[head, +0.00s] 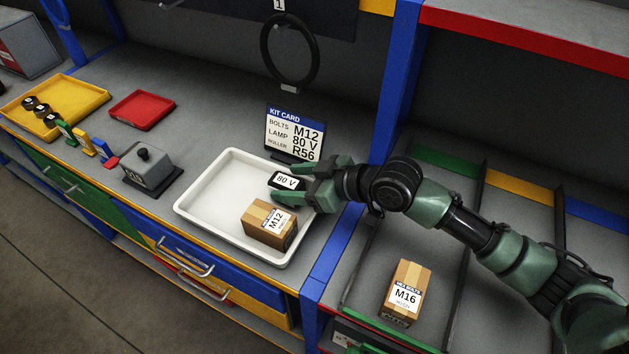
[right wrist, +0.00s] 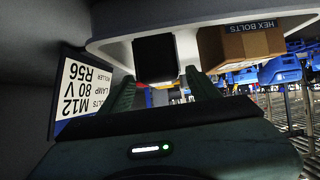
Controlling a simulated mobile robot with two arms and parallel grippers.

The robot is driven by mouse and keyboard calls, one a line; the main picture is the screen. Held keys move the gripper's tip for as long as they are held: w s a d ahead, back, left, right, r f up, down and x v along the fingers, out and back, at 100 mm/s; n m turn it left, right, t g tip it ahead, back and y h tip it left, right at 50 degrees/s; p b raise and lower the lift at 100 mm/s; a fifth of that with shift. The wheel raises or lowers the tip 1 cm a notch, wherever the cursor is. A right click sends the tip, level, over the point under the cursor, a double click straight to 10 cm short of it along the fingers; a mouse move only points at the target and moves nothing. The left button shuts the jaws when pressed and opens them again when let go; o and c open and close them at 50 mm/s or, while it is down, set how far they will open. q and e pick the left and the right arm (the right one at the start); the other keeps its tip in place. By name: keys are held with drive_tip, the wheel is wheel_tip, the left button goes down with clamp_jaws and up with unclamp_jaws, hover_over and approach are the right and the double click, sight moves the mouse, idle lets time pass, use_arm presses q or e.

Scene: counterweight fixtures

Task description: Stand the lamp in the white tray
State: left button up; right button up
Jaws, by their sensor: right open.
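The lamp (head: 287,181) is a small black block with a white "80 V" label. It is in the white tray (head: 205,187), near the tray's back right side, and looks upright. My right gripper (head: 279,181) reaches in from the right with its fingers open on either side of the lamp. In the right wrist view the dark lamp (right wrist: 155,58) sits between the two green fingers (right wrist: 160,92); I cannot tell whether either touches it. The lamp's lower part is partly hidden in the head view. My left gripper is not in view.
A cardboard M12 bolt box (head: 269,224) is in the tray in front of the lamp. The kit card (head: 294,133) stands just behind the tray. A blue post (head: 392,90) rises to the right. An M16 box (head: 405,292) is in the right bay. The tray's left half is empty.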

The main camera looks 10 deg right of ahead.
drive_tip(key=b+v, duration=0.2)
drive_tip(key=v, duration=0.8)
drive_tip(key=shift+d, duration=0.15)
drive_tip(key=shift+s+r, duration=0.1)
